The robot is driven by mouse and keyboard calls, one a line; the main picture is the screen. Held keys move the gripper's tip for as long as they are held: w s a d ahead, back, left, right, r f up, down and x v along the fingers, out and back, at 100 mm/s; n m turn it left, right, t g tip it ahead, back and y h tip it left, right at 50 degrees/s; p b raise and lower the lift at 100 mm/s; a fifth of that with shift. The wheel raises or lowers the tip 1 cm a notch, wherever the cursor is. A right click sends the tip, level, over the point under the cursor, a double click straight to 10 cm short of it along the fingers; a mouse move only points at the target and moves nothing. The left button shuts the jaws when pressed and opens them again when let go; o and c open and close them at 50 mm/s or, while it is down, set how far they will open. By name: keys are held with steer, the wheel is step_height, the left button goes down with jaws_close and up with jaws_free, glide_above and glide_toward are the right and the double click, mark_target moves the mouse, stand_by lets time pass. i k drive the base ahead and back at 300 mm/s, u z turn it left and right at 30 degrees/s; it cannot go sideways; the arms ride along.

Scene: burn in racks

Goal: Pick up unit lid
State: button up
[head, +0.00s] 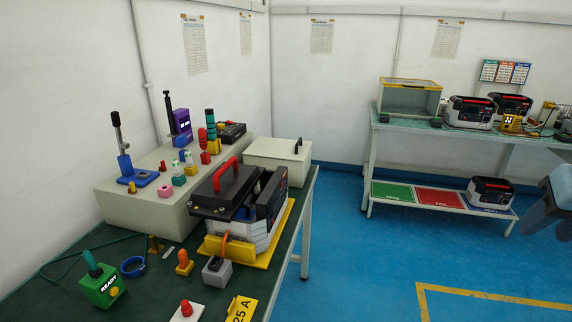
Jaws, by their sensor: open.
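The unit lid is a black panel (215,199) with a raised red handle (226,173). It lies on top of a black and white unit (240,228) on the green table at left, and looks slightly tilted. I cannot tell whether it is fully seated. The unit stands in a yellow base (262,249).
A beige console (130,200) with levers, buttons and small coloured parts stands behind the unit. A beige box (278,153) with a black handle is behind it. A green READY block (102,287) and an orange-handled grey block (217,270) stand in front. Blue floor to the right is clear.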

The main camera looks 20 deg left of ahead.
mark_target(231, 184)
steer(key=i, duration=1.05)
steer(key=u, duration=0.75)
steer(key=i, duration=0.7)
steer(key=u, duration=0.65)
steer(key=k, duration=0.75)
steer(key=u, duration=0.25)
steer(key=i, duration=0.75)
steer(key=z, duration=0.15)
